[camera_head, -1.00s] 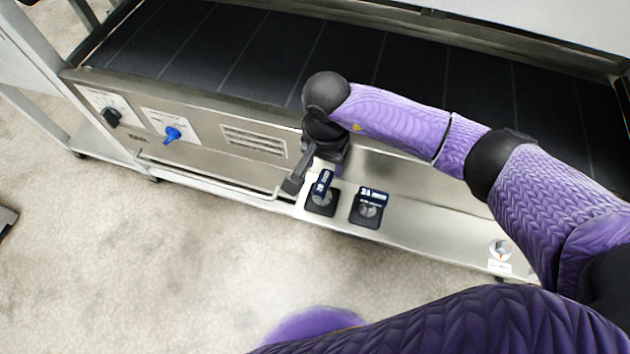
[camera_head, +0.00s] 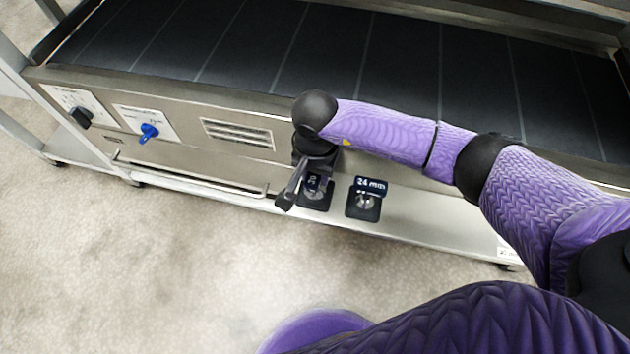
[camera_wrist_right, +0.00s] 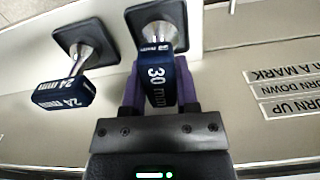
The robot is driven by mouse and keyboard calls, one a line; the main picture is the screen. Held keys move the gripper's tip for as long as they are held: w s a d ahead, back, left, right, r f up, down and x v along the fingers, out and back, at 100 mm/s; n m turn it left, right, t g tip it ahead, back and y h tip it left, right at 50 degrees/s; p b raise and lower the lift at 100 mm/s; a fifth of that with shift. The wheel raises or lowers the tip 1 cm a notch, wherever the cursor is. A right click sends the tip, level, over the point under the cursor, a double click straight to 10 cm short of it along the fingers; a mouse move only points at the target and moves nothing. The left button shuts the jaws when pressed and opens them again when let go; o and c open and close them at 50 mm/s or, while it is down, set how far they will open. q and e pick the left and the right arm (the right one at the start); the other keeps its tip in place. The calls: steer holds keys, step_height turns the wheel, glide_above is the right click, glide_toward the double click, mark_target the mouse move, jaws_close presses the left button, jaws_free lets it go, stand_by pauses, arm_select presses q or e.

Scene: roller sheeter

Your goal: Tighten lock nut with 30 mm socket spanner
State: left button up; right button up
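The 30 mm socket spanner (camera_wrist_right: 158,75) has a dark blue labelled handle and stands in a black square holder on the machine's lower ledge. It also shows partly in the head view (camera_head: 316,187), under my right wrist. My right gripper (camera_wrist_right: 158,88) is at this spanner, with one purple finger on each side of the handle. Whether the fingers press on it I cannot tell. In the head view my right gripper (camera_head: 312,178) points down at the holder. My left gripper is out of view. I cannot make out the lock nut.
The 24 mm spanner (camera_head: 369,187) stands in its own holder close beside, on the right in the head view. The front panel carries a black knob (camera_head: 81,117), a blue knob (camera_head: 149,131) and a vent (camera_head: 238,133). The dark belt (camera_head: 250,45) lies behind. The floor in front is clear.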

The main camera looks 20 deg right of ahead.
jaws_close()
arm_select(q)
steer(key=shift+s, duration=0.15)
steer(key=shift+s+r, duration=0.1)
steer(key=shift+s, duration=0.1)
arm_select(e)
steer(key=shift+r, duration=0.3)
step_height(320, 180, up, 5)
steer(key=p, duration=0.3)
steer(key=shift+f+p, duration=0.2)
steer(key=shift+p, duration=0.1)
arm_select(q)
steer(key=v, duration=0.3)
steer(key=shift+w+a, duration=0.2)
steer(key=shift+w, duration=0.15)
arm_select(e)
steer(key=shift+f, duration=0.1)
steer(key=shift+o, duration=1.8)
jaws_free()
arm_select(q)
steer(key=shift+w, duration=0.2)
arm_select(e)
jaws_close()
